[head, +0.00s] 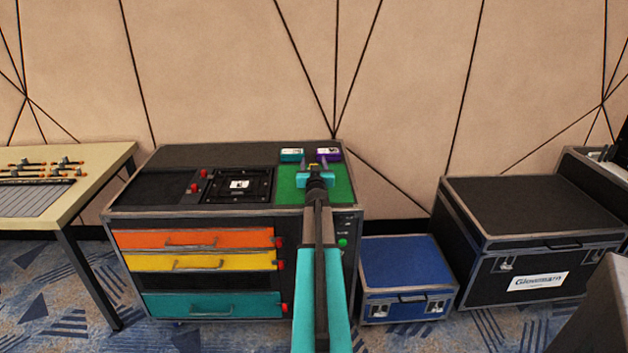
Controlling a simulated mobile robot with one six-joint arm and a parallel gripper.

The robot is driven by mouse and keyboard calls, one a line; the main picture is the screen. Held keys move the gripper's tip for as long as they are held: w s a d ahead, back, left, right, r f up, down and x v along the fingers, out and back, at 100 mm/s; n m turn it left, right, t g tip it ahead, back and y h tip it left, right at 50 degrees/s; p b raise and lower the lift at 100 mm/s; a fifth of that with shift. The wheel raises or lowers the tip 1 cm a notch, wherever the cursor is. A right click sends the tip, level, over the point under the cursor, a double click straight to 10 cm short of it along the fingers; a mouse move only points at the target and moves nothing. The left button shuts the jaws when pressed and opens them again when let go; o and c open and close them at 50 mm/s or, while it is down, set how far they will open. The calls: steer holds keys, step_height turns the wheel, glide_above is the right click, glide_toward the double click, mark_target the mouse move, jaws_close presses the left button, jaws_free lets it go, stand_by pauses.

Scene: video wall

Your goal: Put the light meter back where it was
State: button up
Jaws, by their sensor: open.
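My gripper (317,170) is open over the green mat (288,188) at the right end of the cabinet top. A small yellow thing (314,165) shows at its fingertips; it is too small to name, and I cannot tell whether they touch it. A teal box (291,155) and a purple box (328,154), both with pale labels, stand at the mat's back edge beyond the gripper. I cannot tell which of these, if any, is the light meter. My arm hides the middle of the mat.
The black cabinet (190,281) has orange, yellow and teal drawers, all shut. A black panel (239,185) with red knobs lies left of the mat. A control desk (110,160) stands at left. A blue case (405,262) and a larger black case (530,205) stand right.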

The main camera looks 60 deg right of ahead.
jaws_close()
steer(key=shift+r, duration=0.1)
steer(key=s+a+r+p, duration=0.2)
steer(key=s+a+r, duration=0.2)
steer(key=s+a, duration=0.5)
steer(key=a, duration=0.4)
steer(key=shift+s+r+p, duration=0.3)
steer(key=shift+r+p, duration=0.05)
steer(key=shift+r, duration=0.05)
stand_by(0.5)
stand_by(0.6)
